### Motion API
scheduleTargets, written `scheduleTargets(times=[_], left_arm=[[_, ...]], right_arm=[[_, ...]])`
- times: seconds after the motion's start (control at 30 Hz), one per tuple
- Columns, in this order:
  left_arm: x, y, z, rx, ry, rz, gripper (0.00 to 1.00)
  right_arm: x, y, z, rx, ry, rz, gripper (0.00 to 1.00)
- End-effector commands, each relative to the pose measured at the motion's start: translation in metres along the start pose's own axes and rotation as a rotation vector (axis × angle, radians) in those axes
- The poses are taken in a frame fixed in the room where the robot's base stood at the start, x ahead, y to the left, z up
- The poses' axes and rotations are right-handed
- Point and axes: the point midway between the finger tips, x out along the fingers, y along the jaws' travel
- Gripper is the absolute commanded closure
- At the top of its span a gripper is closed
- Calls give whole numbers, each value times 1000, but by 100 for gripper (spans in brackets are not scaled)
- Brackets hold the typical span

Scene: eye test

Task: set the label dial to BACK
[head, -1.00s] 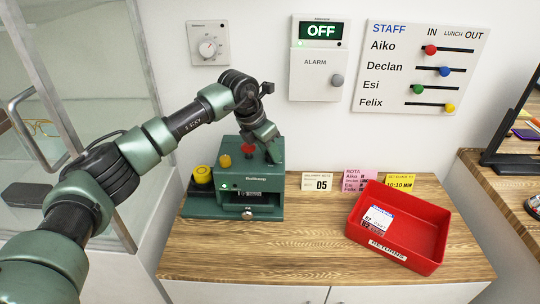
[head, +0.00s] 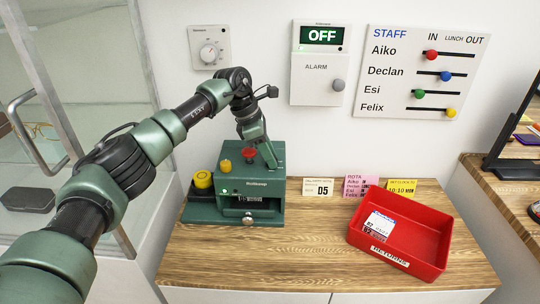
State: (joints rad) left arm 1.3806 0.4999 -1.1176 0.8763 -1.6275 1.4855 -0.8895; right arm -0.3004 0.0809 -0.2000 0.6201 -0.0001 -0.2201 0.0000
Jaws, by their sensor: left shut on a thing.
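A green machine (head: 263,186) stands at the left of the wooden counter. It has a red knob (head: 249,154) and a small yellow knob (head: 224,166) on top, a round knob (head: 248,218) low on its front, and a yellow-and-black round piece (head: 202,180) at its left. A printed strip shows in its front slot. I cannot tell which of these is the label dial, and no BACK mark is readable. My left gripper (head: 262,142) is above the machine's right rear, shut on what looks like its green lever (head: 268,156). Its fingertips are hard to make out.
A red RETURNS tray (head: 430,234) with a white label in it sits at the right of the counter. Small cards (head: 318,188) stand behind it. A wall dial (head: 210,53), an alarm box (head: 318,80) reading OFF and a staff board (head: 470,90) hang above. The front middle counter is clear.

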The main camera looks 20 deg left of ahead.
Motion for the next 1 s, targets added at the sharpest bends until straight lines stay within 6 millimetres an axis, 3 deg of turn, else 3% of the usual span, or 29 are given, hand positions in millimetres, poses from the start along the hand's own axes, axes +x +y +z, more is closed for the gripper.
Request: scheduleTargets(times=[0.47, 0.5, 0.57, 0.87, 1.0], left_arm=[[-2, 1, 0, 12, -1, -1, 100], [-2, 1, 0, 11, -1, -1, 61], [-2, 1, 0, 11, -1, -1, 49], [-1, 0, 0, 11, 0, -3, 49], [-12, 1, 0, 11, -2, -1, 49]], right_arm=[[0, 0, 0, 0, 0, 0, 74], [0, 0, 0, 0, 0, 0, 74], [0, 0, 0, 0, 0, 0, 74], [0, 0, 0, 0, 0, 0, 74], [3, 0, 0, 0, 1, 0, 74]])
